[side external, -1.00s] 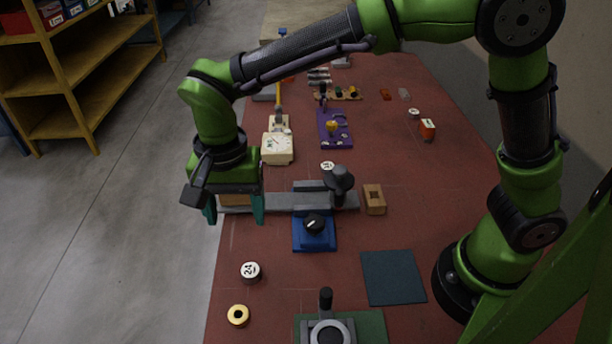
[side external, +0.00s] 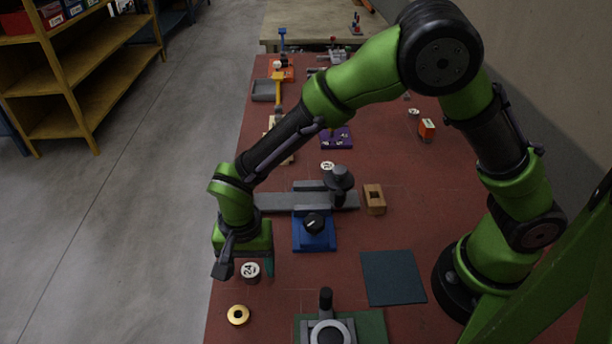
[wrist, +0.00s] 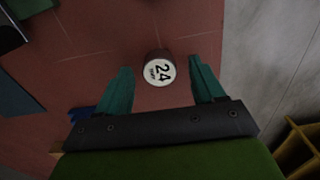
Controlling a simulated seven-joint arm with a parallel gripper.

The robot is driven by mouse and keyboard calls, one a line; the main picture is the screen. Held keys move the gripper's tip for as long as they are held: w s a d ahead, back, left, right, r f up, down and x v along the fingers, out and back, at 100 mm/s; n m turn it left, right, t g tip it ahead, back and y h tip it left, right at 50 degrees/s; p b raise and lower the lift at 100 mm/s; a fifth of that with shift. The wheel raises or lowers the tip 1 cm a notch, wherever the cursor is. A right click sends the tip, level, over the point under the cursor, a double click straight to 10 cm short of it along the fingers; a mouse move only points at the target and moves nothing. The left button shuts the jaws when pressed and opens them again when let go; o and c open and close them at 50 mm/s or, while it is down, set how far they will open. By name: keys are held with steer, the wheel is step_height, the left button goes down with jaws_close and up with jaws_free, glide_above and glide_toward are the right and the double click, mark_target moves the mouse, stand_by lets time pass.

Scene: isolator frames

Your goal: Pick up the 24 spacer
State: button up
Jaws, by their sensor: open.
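The 24 spacer (side external: 250,272) is a short dark brown cylinder with a white top printed "24". It stands upright on the red table near its left edge. In the wrist view the spacer (wrist: 160,71) shows just beyond the fingertips, roughly midway between them. My gripper (side external: 245,268) is open and empty, with teal fingers. In the wrist view my gripper (wrist: 164,72) has one finger to each side of the spacer, and I see no contact. In the side view the far finger shows just right of the spacer.
A brass ring (side external: 238,315) lies in front of the spacer. A blue block with a black knob (side external: 314,232) stands to the right, by a grey bar (side external: 280,202). A dark mat (side external: 392,278) and a green-based fixture (side external: 372,328) are further right. The table's left edge is close.

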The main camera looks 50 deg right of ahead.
steer(key=shift+f, duration=0.2)
steer(key=c, duration=1.1)
steer(key=shift+c, duration=0.2)
